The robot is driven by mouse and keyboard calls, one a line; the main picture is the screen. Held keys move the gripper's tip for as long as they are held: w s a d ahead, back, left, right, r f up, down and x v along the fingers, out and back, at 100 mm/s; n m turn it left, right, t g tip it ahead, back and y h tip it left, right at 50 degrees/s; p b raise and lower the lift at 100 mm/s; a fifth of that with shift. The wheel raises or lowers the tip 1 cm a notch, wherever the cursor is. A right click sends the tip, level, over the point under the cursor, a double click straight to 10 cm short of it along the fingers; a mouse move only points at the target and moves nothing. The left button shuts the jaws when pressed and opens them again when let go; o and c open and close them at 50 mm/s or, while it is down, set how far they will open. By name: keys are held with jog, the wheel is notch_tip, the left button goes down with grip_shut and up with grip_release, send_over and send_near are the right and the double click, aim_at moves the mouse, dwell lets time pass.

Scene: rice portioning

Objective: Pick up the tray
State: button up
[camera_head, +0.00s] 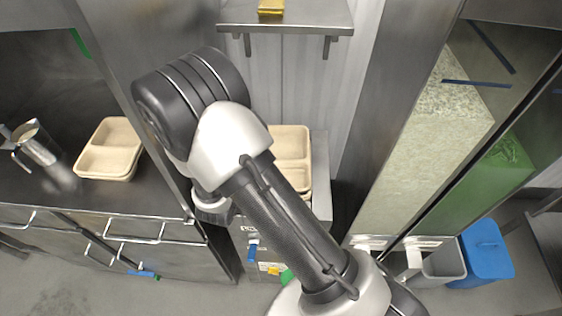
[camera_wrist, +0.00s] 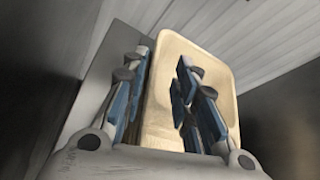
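A beige tray with compartments (camera_head: 291,143) sits on a grey machine, partly hidden behind my arm in the head view. The same kind of tray fills the middle of the wrist view (camera_wrist: 208,62). My gripper (camera_wrist: 160,78) has its two blue-padded fingers spread apart. The left finger is by the tray's left edge and the right finger overlaps the tray's face. A gap shows between the fingers, and I cannot tell whether either one touches the tray. My arm hides the gripper in the head view.
Another beige tray or stack (camera_head: 109,150) and a metal jug (camera_head: 37,146) stand on the left counter. A metal shelf (camera_head: 300,16) hangs above the machine (camera_head: 321,180). Tall clear-fronted bins with pale and green contents stand right. A blue bin (camera_head: 487,255) is on the floor.

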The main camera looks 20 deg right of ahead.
jog(key=x, duration=0.2)
jog(key=b+x, duration=0.1)
jog(key=x, duration=0.2)
jog(key=shift+w+a+r+b, duration=0.1)
jog(key=shift+w+a+b, duration=0.1)
jog(key=shift+a+b, duration=0.15)
jog(key=shift+c, duration=0.3)
grip_shut()
